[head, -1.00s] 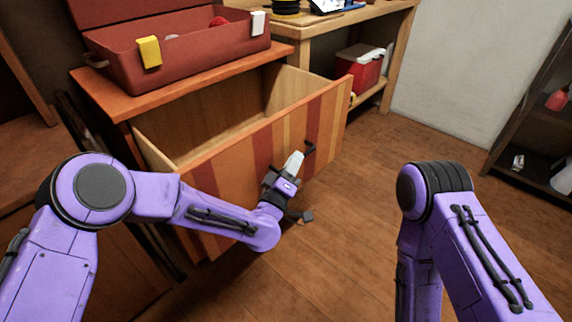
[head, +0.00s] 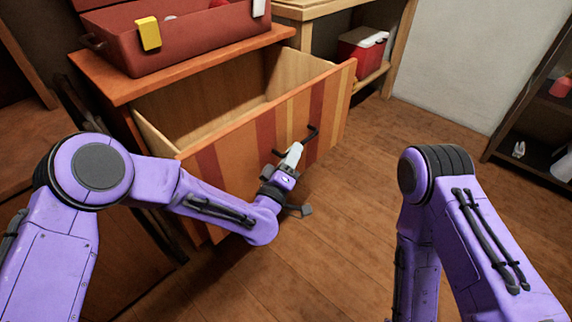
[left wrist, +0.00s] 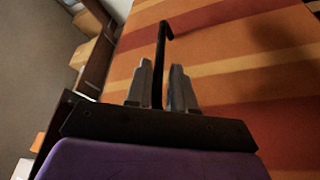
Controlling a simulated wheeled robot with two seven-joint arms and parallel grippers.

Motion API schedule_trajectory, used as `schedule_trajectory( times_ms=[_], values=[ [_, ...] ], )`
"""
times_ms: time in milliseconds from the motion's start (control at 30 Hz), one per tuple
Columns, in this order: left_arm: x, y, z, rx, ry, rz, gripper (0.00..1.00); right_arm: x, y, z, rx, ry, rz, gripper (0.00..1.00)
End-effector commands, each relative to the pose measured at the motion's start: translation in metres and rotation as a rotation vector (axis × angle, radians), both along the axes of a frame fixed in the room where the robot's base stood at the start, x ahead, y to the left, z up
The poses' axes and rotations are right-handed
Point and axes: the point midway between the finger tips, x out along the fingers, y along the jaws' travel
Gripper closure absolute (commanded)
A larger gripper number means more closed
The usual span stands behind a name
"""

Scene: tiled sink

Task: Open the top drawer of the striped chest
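The striped chest (head: 185,66) stands at the left under an orange top. Its top drawer (head: 228,143), with orange, red and tan stripes, is pulled far out, and its empty wooden inside shows. A black bar handle (head: 313,131) is on the drawer front. My left gripper (head: 295,150) is at this handle. In the left wrist view, the handle bar (left wrist: 162,48) runs between the two grey fingers of my left gripper (left wrist: 161,72), with gaps beside it, so the fingers look open around it. My right arm shows at the right, but its gripper is out of view.
A red toolbox (head: 180,40) with a yellow latch sits open on the chest. Behind are a wooden bench (head: 325,12) and a red and white box (head: 362,48). A dark shelf (head: 540,120) stands at the far right. The wooden floor (head: 365,190) between is clear.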

Motion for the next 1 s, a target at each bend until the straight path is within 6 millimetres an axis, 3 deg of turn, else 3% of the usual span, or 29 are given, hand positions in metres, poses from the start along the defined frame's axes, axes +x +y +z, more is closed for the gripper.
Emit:
schedule_trajectory(
  times_ms=[200,400,900,1000],
  values=[
    [-0.045,0.025,-0.011,0.003,0.003,-0.001,0.77,0.0,0.0,0.003,0.0,0.0,0.0,0.57],
    [-0.067,0.038,-0.017,0.002,0.001,0.0,0.77,0.0,0.0,0.003,0.0,0.0,0.0,0.57],
    [-0.069,0.039,-0.017,0.0,0.001,0.001,0.77,0.0,0.0,0.003,0.0,0.0,0.0,0.57],
    [-0.071,0.037,-0.027,0.048,0.029,-0.01,0.77,0.0,0.0,0.003,0.0,0.0,0.0,0.57]
  ],
)
